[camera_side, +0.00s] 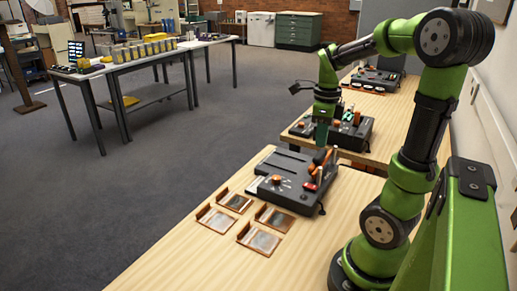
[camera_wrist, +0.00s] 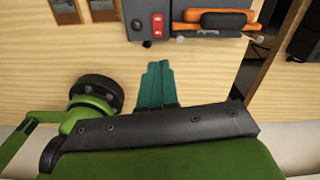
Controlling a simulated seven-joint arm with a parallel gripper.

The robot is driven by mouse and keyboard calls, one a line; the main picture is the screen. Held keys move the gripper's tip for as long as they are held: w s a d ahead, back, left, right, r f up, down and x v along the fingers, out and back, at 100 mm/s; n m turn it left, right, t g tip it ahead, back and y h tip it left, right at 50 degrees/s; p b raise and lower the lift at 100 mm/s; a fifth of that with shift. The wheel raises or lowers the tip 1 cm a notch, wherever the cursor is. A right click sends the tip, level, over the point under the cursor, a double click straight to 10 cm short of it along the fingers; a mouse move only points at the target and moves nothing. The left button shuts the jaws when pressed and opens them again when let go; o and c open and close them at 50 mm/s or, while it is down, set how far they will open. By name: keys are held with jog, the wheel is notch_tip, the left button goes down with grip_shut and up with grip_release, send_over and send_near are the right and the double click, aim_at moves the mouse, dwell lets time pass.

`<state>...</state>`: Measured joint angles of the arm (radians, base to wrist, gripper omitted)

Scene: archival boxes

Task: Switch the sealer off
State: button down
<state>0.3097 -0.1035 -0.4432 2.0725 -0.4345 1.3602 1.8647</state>
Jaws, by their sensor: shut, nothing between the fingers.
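The sealer (camera_side: 290,184) is a low black unit on the near wooden table, with an orange knob (camera_side: 277,179) and an orange-and-black lever (camera_side: 320,160). Its red switch (camera_side: 311,186) sits near the front right and also shows in the wrist view (camera_wrist: 157,27). I cannot tell the switch's position. My gripper (camera_side: 321,143) has teal fingers and hangs above the sealer's back right part in the side view. In the wrist view my gripper (camera_wrist: 158,66) is shut and empty. Its fingertips appear over bare wood, apart from the switch.
Several copper-coloured plates (camera_side: 236,202) lie left of the sealer. A second black machine (camera_side: 350,129) stands on the table behind, and another (camera_side: 376,79) farther back. Bare wood (camera_side: 190,250) lies at the near end. A long table (camera_side: 150,62) stands across the room.

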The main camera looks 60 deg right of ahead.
aim_at(315, 187)
jog(key=shift+s+a+m, duration=0.1)
jog(key=shift+m, duration=0.8)
notch_tip(315, 187, down, 14)
dwell(0.4)
jog(key=shift+f, duration=0.2)
jog(key=shift+w+r, duration=0.3)
jog(key=shift+w, duration=0.4)
